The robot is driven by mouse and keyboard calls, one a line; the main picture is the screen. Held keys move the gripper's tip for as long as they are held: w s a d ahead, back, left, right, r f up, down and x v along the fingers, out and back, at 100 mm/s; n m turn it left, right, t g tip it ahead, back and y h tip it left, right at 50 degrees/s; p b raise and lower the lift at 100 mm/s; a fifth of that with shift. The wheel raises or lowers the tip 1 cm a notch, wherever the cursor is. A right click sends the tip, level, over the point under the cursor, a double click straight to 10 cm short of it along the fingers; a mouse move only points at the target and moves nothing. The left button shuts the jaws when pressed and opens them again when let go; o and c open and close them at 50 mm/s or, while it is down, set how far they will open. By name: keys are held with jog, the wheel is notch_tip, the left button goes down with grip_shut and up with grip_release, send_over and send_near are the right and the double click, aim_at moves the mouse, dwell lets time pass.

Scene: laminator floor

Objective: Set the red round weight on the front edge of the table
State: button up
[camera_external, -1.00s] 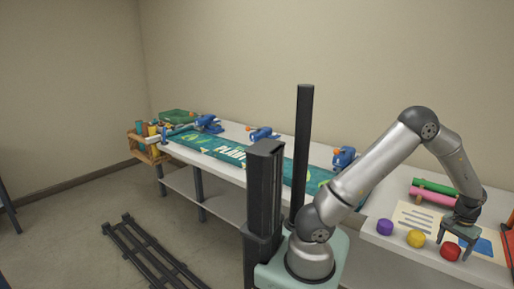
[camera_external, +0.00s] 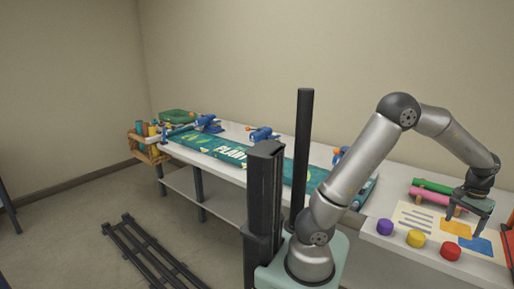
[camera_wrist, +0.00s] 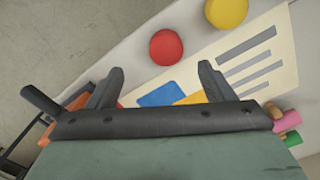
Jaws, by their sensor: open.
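The red round weight (camera_external: 450,251) stands on the white table (camera_external: 400,252) close to its front edge, right of a yellow weight (camera_external: 415,239) and a purple weight (camera_external: 385,227). My gripper (camera_external: 463,222) is open, pointing down above the table, behind and above the red weight and apart from it. In the wrist view the red weight (camera_wrist: 166,47) lies ahead of the open, empty fingers (camera_wrist: 161,71), near the table edge with floor beyond. The yellow weight (camera_wrist: 226,12) shows there at the top.
A printed sheet (camera_external: 415,214) with orange and blue patches lies under my gripper. Pink and green rolls (camera_external: 432,186) lie behind it. A teal banner (camera_external: 205,145) and blue clamp-like tools (camera_external: 262,134) occupy the table's left part. A wooden crate (camera_external: 150,153) is at the far left end.

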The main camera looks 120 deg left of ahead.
jog(key=s+d+r+m, duration=0.3)
jog(key=s+d, duration=0.1)
jog(key=d, duration=0.7)
jog(key=s+d+f+m, duration=0.2)
jog(key=s+d+m, duration=0.5)
jog(key=s+d, duration=0.7)
jog(key=s, duration=0.3)
jog(key=shift+s+d, duration=0.2)
jog(key=shift+d, duration=0.1)
jog(key=shift+f, duration=0.1)
dwell(0.5)
